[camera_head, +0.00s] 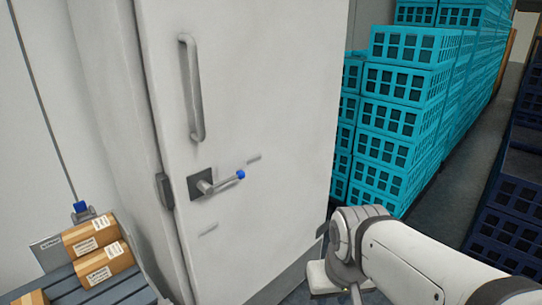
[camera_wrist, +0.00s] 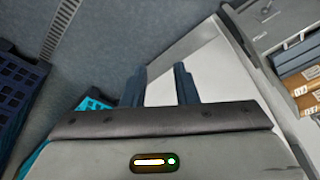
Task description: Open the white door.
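The white door (camera_head: 270,110) fills the middle of the head view. It carries a long grey vertical pull bar (camera_head: 196,90) and, below it, a metal lever handle (camera_head: 215,185) with a blue tip, on a square plate. I cannot tell from this view whether the door is fully shut. My gripper (camera_wrist: 160,80) shows in the wrist view with its two dark fingers apart and nothing between them. A pale surface, perhaps the door, shows beyond the fingers. In the head view my arm is at the lower right, apart from the lever; its fingertips are not clearly visible.
Tall stacks of turquoise crates (camera_head: 395,125) stand right of the door. Dark blue crates (camera_head: 505,205) line the far right, with a strip of grey floor (camera_head: 470,175) between. Cardboard boxes (camera_head: 95,237) sit on a grey roller surface (camera_head: 120,288) at lower left.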

